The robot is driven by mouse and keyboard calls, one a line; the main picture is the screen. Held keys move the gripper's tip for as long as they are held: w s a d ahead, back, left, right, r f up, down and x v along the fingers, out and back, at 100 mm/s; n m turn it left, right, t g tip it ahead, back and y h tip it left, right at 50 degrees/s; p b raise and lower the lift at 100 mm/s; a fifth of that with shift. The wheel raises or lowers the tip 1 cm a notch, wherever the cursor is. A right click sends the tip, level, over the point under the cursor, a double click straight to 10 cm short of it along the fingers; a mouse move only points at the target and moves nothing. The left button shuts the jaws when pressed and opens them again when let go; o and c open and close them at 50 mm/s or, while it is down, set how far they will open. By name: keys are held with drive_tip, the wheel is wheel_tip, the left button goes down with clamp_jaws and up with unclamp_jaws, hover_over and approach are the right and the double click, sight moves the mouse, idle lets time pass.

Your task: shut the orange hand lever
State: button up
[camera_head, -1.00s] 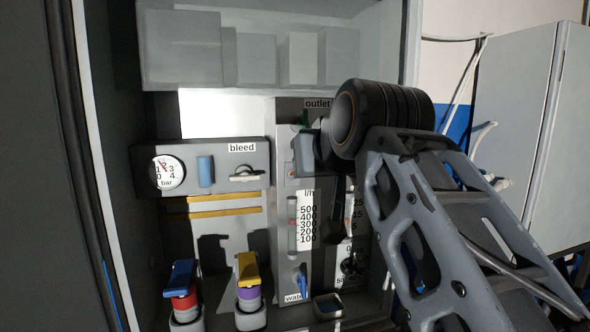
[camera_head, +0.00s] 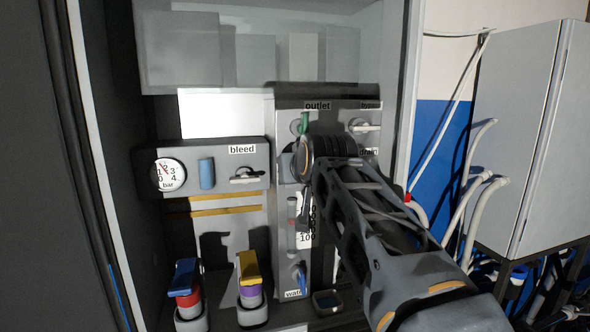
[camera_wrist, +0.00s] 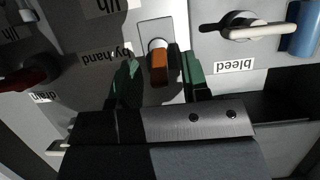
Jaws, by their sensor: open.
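The orange hand lever (camera_wrist: 159,66) shows in the wrist view on a pale plate, below a white round pivot, beside a label partly reading "hand". My gripper (camera_wrist: 160,74) is open, with one green-tipped finger on each side of the lever. Gaps show on both sides, so the fingers do not appear to touch it. I cannot tell how deep the lever sits between them. In the head view my wrist and forearm cover the lever and the gripper's fingertips.
The bleed handle (camera_wrist: 258,30) is close by in the wrist view, as is a dark red drain handle (camera_wrist: 28,75). In the head view a green outlet lever (camera_head: 304,122) stands just above my wrist. A blue water lever (camera_head: 301,277) and a small tray (camera_head: 327,301) are below.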

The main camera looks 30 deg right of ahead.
drive_tip(key=shift+w+f, duration=0.1)
drive_tip(key=shift+w, duration=0.05)
clamp_jaws()
idle(0.4)
